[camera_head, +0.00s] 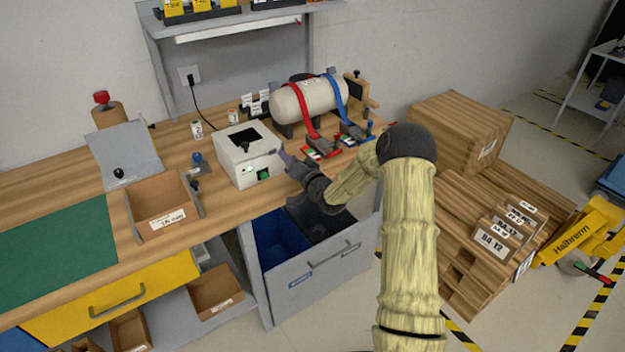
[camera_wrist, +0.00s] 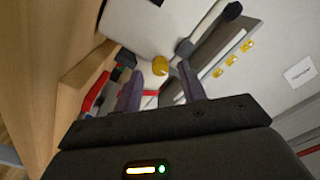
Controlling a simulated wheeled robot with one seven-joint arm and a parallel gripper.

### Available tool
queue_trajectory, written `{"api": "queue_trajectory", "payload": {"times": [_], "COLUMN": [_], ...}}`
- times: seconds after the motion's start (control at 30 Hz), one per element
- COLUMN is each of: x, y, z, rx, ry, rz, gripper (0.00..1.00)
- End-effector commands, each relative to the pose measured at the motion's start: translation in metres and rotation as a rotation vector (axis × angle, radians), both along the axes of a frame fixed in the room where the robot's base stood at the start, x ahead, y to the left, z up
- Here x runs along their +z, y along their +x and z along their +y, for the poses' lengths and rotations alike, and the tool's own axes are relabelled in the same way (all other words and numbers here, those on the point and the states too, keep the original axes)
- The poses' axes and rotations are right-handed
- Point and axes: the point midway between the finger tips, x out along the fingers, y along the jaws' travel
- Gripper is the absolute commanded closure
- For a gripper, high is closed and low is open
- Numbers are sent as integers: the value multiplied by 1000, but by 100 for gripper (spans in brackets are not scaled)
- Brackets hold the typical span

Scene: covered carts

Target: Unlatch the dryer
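No thing here is clearly marked as the dryer. A white box (camera_head: 241,167) with a dark opening on top and a green part low on its front stands on the wooden bench. A pale cylindrical tank (camera_head: 300,101) lies behind and right of it, under a red strap (camera_head: 301,108) and a blue strap (camera_head: 338,97). My gripper (camera_head: 288,163) is just right of the white box, in front of the tank. In the wrist view its two fingers (camera_wrist: 160,84) are apart, with a yellow knob (camera_wrist: 160,66) showing beyond them. I cannot tell whether they touch anything.
An open cardboard bin (camera_head: 160,222) and a tilted grey panel (camera_head: 124,155) are on the bench to the left. Wooden crates (camera_head: 462,128) stand right of the bench.

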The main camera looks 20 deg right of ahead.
Motion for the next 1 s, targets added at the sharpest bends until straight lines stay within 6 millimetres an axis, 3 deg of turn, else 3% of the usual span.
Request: {"api": "queue_trajectory", "payload": {"times": [0.73,1.0], "x": [0,1], "y": [-128,-149], "z": [-43,-49], "rx": [-6,-4], "ry": [0,1], "rz": [-4,-6], "gripper": [59,59]}}
